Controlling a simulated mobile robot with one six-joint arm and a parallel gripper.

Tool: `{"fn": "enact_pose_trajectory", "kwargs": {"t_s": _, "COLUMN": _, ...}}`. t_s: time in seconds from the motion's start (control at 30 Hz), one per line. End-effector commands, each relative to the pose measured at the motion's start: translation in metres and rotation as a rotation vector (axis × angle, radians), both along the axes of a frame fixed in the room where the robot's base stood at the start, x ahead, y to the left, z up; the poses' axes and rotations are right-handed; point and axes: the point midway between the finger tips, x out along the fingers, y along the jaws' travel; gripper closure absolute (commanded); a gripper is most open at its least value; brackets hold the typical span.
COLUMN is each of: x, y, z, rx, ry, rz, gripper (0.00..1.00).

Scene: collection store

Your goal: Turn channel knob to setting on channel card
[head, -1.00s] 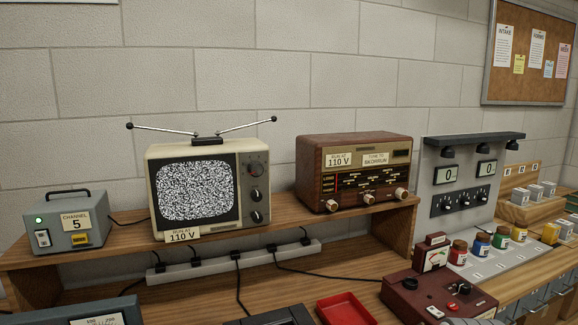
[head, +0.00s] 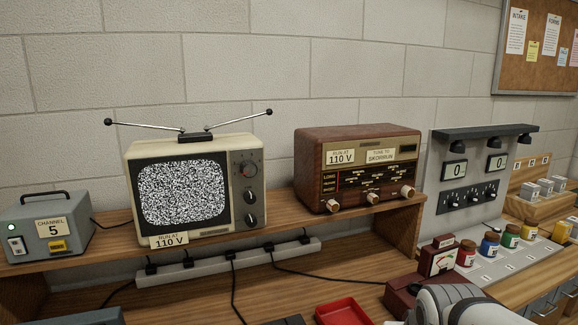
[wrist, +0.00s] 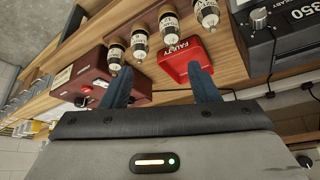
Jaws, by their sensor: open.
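The cream television (head: 180,190) stands on the wooden shelf, with static on its screen. The channel card (head: 52,228) reads "CHANNEL 5" and is on a grey box (head: 75,220) to the left of the television. My gripper (wrist: 162,88) is open and empty in the wrist view, its two blue fingers apart over the bench, with no television in that view. The head view does not show its fingers.
A wooden radio (head: 355,165) stands right of the television. Antennas (head: 145,126) spread above the television. A power strip with cords (head: 220,262) runs below the shelf. A red tray (wrist: 186,66) marked "FAULTY", labelled tubes (wrist: 139,43) and a maroon tester (wrist: 85,82) lie near my gripper.

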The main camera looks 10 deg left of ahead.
Motion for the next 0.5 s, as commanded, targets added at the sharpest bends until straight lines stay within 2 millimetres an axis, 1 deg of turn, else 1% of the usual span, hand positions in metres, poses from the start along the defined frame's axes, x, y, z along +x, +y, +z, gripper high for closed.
{"fn": "enact_pose_trajectory", "kwargs": {"t_s": 0.03, "x": 0.025, "y": 0.021, "z": 0.023, "rx": 0.017, "ry": -0.086, "rz": 0.041, "gripper": 0.45}}
{"fn": "enact_pose_trajectory", "kwargs": {"t_s": 0.07, "x": 0.041, "y": 0.034, "z": 0.035, "rx": 0.032, "ry": -0.148, "rz": 0.063, "gripper": 0.45}}
{"fn": "enact_pose_trajectory", "kwargs": {"t_s": 0.1, "x": 0.062, "y": 0.054, "z": 0.052, "rx": 0.057, "ry": -0.233, "rz": 0.093, "gripper": 0.45}}
{"fn": "enact_pose_trajectory", "kwargs": {"t_s": 0.17, "x": 0.088, "y": 0.086, "z": 0.079, "rx": 0.105, "ry": -0.360, "rz": 0.139, "gripper": 0.45}}
{"fn": "enact_pose_trajectory", "kwargs": {"t_s": 0.2, "x": 0.103, "y": 0.109, "z": 0.098, "rx": 0.141, "ry": -0.442, "rz": 0.169, "gripper": 0.45}}
{"fn": "enact_pose_trajectory", "kwargs": {"t_s": 0.27, "x": 0.120, "y": 0.144, "z": 0.125, "rx": 0.206, "ry": -0.553, "rz": 0.219, "gripper": 0.45}}
{"fn": "enact_pose_trajectory", "kwargs": {"t_s": 0.3, "x": 0.129, "y": 0.164, "z": 0.144, "rx": 0.240, "ry": -0.628, "rz": 0.237, "gripper": 0.45}}
{"fn": "enact_pose_trajectory", "kwargs": {"t_s": 0.33, "x": 0.134, "y": 0.178, "z": 0.156, "rx": 0.267, "ry": -0.678, "rz": 0.249, "gripper": 0.45}}
{"fn": "enact_pose_trajectory", "kwargs": {"t_s": 0.4, "x": 0.140, "y": 0.210, "z": 0.183, "rx": 0.340, "ry": -0.777, "rz": 0.286, "gripper": 0.45}}
{"fn": "enact_pose_trajectory", "kwargs": {"t_s": 0.5, "x": 0.142, "y": 0.245, "z": 0.213, "rx": 0.428, "ry": -0.884, "rz": 0.327, "gripper": 0.45}}
